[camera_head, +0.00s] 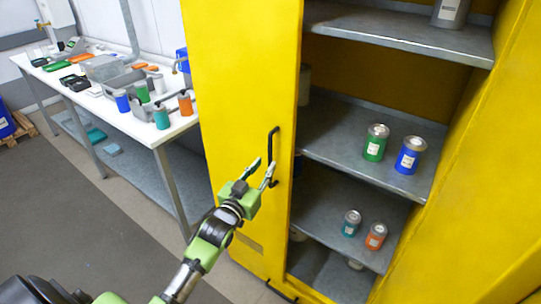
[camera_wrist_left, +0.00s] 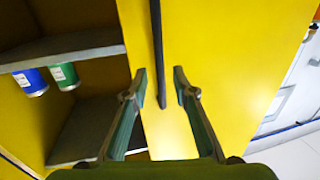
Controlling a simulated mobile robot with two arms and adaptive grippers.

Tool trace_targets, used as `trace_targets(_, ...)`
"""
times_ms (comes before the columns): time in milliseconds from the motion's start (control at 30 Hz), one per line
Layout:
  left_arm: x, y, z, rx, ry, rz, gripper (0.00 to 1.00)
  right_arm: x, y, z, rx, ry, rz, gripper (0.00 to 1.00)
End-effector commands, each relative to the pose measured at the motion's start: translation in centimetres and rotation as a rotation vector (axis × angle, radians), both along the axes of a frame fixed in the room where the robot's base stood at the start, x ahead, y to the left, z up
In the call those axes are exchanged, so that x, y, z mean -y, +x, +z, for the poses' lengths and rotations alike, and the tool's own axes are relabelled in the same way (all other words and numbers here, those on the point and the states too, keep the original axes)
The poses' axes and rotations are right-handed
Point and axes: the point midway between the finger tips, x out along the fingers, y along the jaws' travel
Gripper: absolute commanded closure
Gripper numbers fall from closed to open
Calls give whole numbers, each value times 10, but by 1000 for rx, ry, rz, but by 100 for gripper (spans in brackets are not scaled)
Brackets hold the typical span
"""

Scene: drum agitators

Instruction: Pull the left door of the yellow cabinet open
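The yellow cabinet's left door (camera_head: 235,95) covers the left part of the cabinet front and looks closed. Its dark bar handle (camera_head: 271,150) is upright near the door's right edge. My left gripper (camera_head: 263,170) is at the lower part of the handle, with its two fingers spread. In the left wrist view the handle (camera_wrist_left: 158,55) appears between the open fingertips (camera_wrist_left: 160,80); I cannot tell whether either finger touches it. My right gripper is not in view.
The cabinet's right part is open, showing grey shelves (camera_head: 330,125) with green (camera_head: 375,145) and blue (camera_head: 409,158) cans. A yellow panel (camera_head: 470,190) stands at the right. A white workbench (camera_head: 140,125) with containers is at the left; grey floor (camera_head: 120,225) lies before it.

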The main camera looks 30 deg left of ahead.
Motion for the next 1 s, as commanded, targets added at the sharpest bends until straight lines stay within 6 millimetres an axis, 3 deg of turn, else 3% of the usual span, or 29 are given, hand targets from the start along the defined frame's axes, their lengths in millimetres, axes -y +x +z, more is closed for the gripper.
trace_targets(100,-2,21,2,1,1,1,75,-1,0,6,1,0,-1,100)
trace_targets(300,-3,44,1,1,1,0,75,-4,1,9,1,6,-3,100)
trace_targets(767,-3,53,0,0,1,0,75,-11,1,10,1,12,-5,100)
trace_targets(867,-3,53,0,0,1,0,98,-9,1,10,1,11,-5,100)
trace_targets(1000,-3,52,0,0,0,0,100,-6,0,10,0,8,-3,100)
